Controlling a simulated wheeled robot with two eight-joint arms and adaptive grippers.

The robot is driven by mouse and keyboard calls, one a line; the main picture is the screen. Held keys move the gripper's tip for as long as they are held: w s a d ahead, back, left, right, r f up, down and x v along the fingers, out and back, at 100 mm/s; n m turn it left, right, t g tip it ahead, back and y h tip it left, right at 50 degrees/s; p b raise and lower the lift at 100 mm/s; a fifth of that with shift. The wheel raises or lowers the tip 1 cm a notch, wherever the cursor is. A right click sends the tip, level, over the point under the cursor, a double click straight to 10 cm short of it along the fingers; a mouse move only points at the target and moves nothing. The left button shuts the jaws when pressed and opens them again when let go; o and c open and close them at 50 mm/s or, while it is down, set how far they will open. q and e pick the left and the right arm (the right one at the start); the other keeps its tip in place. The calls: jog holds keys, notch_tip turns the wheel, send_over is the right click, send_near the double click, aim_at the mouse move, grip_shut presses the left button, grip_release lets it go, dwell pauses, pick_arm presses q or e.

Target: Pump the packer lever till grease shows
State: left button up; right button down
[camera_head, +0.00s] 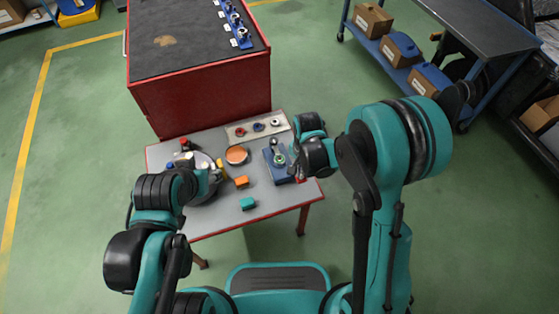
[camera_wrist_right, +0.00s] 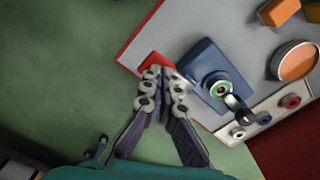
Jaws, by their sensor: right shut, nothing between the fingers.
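The packer is a blue block (camera_head: 279,165) with a round metal and green fitting on top, at the right of the grey table. I cannot make out grease on the fitting. My left gripper (camera_head: 203,180) is over the round grey tray; its fingers are too small to read.
The round grey tray (camera_head: 206,198) holds small items at the left. An orange-filled dish (camera_head: 237,155), an orange block (camera_head: 242,182) and a teal block (camera_head: 247,203) lie mid-table. A light strip with ringed parts (camera_head: 240,131) lies behind. A red cabinet (camera_head: 210,105) stands beyond.

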jog(key=shift+f, duration=1.05)
jog(key=shift+r+p, duration=3.05)
jog(key=shift+r, duration=1.3)
pick_arm(q)
notch_tip(320, 180, up, 6)
jog(key=shift+f, duration=0.1)
